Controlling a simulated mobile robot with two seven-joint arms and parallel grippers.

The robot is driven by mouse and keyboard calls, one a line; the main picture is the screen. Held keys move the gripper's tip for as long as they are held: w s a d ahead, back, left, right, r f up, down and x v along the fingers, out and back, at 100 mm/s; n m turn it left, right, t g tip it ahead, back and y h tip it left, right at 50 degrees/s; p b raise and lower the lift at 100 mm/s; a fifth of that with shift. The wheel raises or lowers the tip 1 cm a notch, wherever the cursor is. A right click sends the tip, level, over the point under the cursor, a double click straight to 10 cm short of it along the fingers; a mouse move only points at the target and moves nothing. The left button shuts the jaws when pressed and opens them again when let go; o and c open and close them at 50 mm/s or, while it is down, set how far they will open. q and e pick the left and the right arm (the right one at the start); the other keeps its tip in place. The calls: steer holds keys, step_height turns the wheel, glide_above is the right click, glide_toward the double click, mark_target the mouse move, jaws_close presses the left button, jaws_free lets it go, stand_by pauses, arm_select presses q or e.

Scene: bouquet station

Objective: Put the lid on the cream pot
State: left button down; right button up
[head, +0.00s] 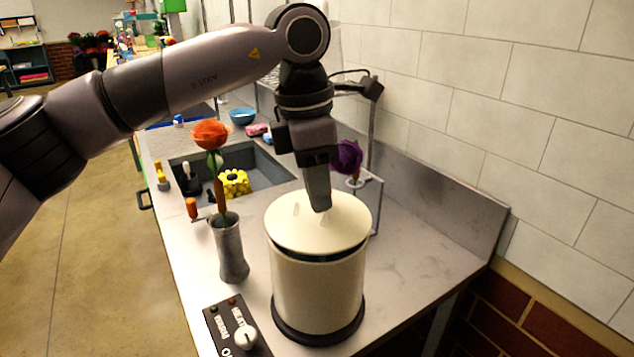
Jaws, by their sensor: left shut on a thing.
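The cream pot (318,293) stands upright on the counter, with a dark base ring. The cream lid (285,226) is over the pot's mouth. A thin dark band shows between the lid's edge and the pot wall; I cannot tell whether it is a gap or a rim. My left gripper (319,207) points down at the middle of the lid and is shut on it. Its fingertips hide the grasped part, likely a knob. My right gripper is not in view.
A grey vase (231,252) with an orange flower (211,135) stands close left of the pot. A control box (234,330) with a white knob is at the front left. A purple flower (347,157) and a sink (263,172) are behind. The counter to the right is clear up to the wall.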

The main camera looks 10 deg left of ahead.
arm_select(q)
steer(key=shift+f+b, duration=0.45)
steer(key=shift+f, duration=0.3)
stand_by(0.5)
steer(key=c, duration=0.8)
jaws_free()
steer(key=shift+s+a+r, duration=0.1)
steer(key=shift+a+r, duration=0.1)
steer(key=shift+r, duration=1.6)
steer(key=shift+s+a+r, duration=0.1)
steer(key=shift+a+r, duration=0.1)
steer(key=shift+r, duration=1.55)
